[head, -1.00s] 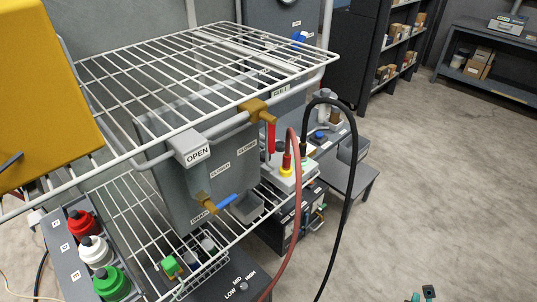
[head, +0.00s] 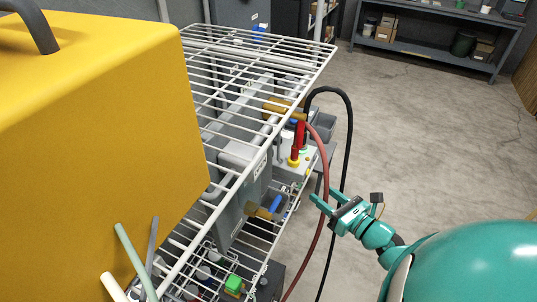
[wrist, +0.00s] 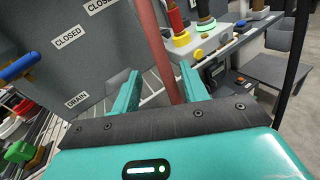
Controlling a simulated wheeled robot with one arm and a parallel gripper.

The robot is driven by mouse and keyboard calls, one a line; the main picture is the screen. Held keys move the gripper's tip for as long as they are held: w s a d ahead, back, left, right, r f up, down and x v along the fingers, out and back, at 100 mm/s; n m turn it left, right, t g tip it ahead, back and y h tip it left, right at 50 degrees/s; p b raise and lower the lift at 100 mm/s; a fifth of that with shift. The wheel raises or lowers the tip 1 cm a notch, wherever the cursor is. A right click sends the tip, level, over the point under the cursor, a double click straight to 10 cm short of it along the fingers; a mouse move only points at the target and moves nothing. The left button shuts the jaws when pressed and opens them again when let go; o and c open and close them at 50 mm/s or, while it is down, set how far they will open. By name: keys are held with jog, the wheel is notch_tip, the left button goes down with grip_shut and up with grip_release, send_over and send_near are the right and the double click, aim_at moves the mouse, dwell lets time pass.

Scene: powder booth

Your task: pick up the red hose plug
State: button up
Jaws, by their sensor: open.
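The red hose plug (head: 294,153) stands upright in a yellow-collared socket on a light box beside the wire rack. It also shows at the top of the wrist view (wrist: 177,22), above its yellow ring. Its red hose (head: 324,180) arches over and hangs down to the floor side. My gripper (head: 323,198) is open, below and to the right of the plug, apart from it. In the wrist view the hose runs up between the two teal fingers (wrist: 159,72) in the picture; I cannot tell whether it touches them.
A black hose (head: 351,130) arches beside the red one, and its black plug (wrist: 206,12) stands close by. The wire shelf (head: 262,55) overhangs at left. A grey panel with a blue-handled valve (head: 274,207) is below it. Open floor lies to the right.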

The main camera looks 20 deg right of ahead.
jog(key=d+r+t+h, duration=0.1)
jog(key=d+h, duration=0.1)
jog(key=d, duration=0.1)
jog(key=n+p, duration=0.1)
jog(key=p, duration=0.4)
send_near(297, 156)
jog(key=shift+y, duration=0.4)
jog(key=shift+r+x, duration=0.1)
jog(key=shift+x, duration=1.05)
jog(key=shift+r+x, duration=0.15)
jog(key=shift+x, duration=1.05)
jog(key=shift+w+f, duration=0.2)
jog(key=shift+w, duration=0.5)
jog(key=shift+w+r+p, duration=0.15)
jog(key=shift+w+p, duration=0.2)
jog(key=shift+w, duration=0.1)
jog(key=p+x, duration=0.1)
jog(key=x, duration=0.1)
jog(key=shift+w, duration=0.35)
jog(key=shift+w+a+f+p, duration=0.1)
jog(key=shift+w+p, duration=0.15)
jog(key=shift+w, duration=0.15)
jog(key=shift+w+a+f+p, duration=0.1)
jog(key=shift+w+a+p, duration=0.1)
jog(key=shift+w, duration=0.15)
jog(key=shift+c, duration=0.4)
